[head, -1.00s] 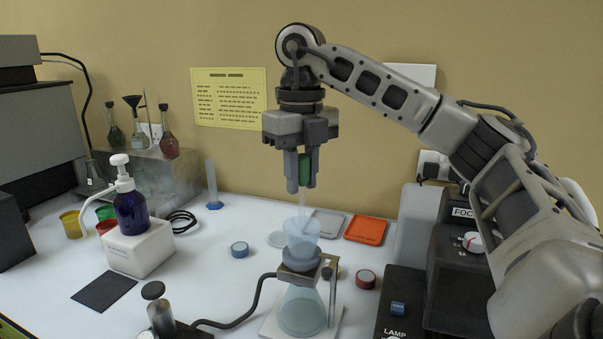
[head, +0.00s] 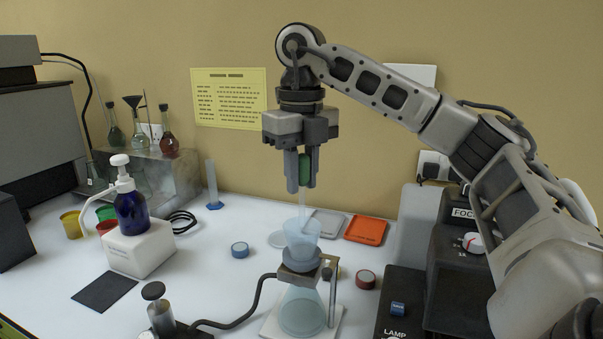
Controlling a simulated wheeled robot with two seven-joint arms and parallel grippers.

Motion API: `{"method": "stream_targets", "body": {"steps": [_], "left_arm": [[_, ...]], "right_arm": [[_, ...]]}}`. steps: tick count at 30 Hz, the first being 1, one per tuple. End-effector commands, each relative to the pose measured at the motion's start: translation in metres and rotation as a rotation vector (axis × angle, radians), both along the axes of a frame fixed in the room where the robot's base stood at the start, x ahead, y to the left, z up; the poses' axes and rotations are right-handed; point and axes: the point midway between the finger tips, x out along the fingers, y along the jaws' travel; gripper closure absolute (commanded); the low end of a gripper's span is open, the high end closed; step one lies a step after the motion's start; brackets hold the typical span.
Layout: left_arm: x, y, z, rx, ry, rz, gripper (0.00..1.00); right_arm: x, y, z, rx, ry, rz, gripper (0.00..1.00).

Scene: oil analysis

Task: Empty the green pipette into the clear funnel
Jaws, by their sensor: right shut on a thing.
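My right gripper (head: 302,182) is shut on the green bulb of the green pipette (head: 304,165), pointing straight down. The pipette's clear stem hangs below the fingers, and its lower end reaches into the mouth of the clear funnel (head: 301,232). The exact tip is hard to make out through the funnel wall. The funnel sits upright above a clear conical flask (head: 302,312), at a holder. My left gripper is not in view.
A black hose runs from the flask stand to a small pump (head: 160,310) at front left. A blue pump bottle (head: 131,210) stands on a white box at left.

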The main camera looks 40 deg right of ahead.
Motion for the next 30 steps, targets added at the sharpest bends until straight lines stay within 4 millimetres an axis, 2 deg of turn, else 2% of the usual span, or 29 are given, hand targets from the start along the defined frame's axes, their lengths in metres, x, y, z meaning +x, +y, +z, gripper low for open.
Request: {"method": "stream_targets", "body": {"steps": [9,18,26,27,30], "left_arm": [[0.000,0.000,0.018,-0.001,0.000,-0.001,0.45],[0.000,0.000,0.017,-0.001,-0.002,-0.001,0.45],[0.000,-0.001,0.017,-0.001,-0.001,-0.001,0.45],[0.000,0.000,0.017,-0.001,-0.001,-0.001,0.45],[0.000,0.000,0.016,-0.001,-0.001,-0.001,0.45]], "right_arm": [[0.000,0.000,0.016,-0.001,0.001,0.000,1.00],[0.000,0.000,0.028,-0.001,-0.002,0.000,1.00],[0.000,0.000,0.029,0.000,0.000,0.001,1.00],[0.000,0.000,0.029,0.000,0.000,0.000,0.89],[0.000,0.000,0.029,0.000,0.000,0.000,0.89]]}}
